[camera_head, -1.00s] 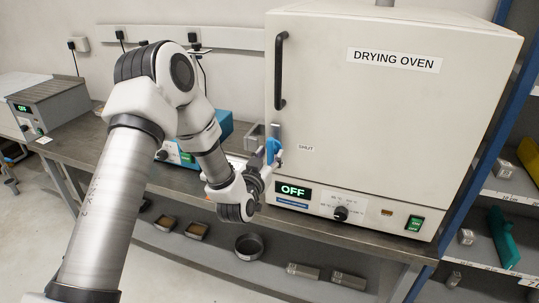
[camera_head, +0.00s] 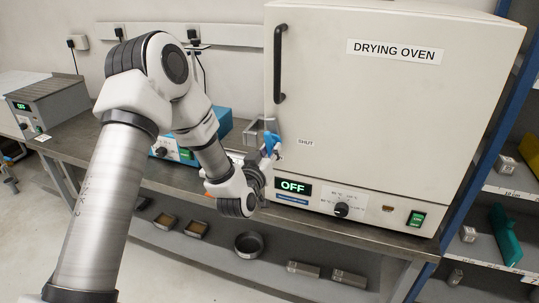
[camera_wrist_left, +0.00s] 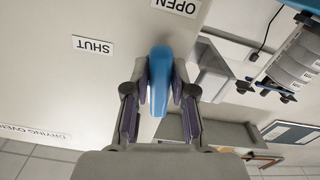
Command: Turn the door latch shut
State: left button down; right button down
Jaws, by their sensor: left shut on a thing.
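The drying oven (camera_head: 390,110) stands on the bench with its door closed against the body. The blue door latch (camera_head: 271,139) is at the door's lower left, left of the SHUT label (camera_head: 305,142). My left gripper (camera_head: 266,153) is at the latch. In the left wrist view the blue latch handle (camera_wrist_left: 160,75) lies between the two fingers of my gripper (camera_wrist_left: 159,100), which is shut on it. The handle points along the picture's vertical, between the SHUT label (camera_wrist_left: 93,45) and the OPEN label (camera_wrist_left: 175,6). My right gripper is out of view.
A blue device (camera_head: 222,125) stands on the bench behind my left arm. A grey device (camera_head: 48,105) is at the far left. The oven's front panel shows OFF (camera_head: 293,187) below the latch. Shelves (camera_head: 490,235) stand at right.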

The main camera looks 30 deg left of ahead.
pick_arm(q)
jog(key=n+b, duration=0.3)
jog(key=n, duration=0.1)
jog(key=shift+d+f, duration=0.15)
jog(key=n+b, duration=0.3)
jog(key=n, duration=0.2)
jog(key=shift+w+d+b, duration=0.1)
jog(key=shift+d+b, duration=0.05)
jog(key=shift+b, duration=0.25)
jog(key=n+b, duration=0.1)
jog(key=n, duration=0.1)
jog(key=n+b, duration=0.2)
jog(key=shift+d+r, duration=0.1)
jog(key=shift+r, duration=0.3)
jog(key=shift+r+n+b, duration=0.2)
jog(key=shift+n+b, duration=0.45)
jog(key=shift+n, duration=0.55)
jog(key=c, duration=1)
grip_release()
jog(key=shift+c, duration=0.2)
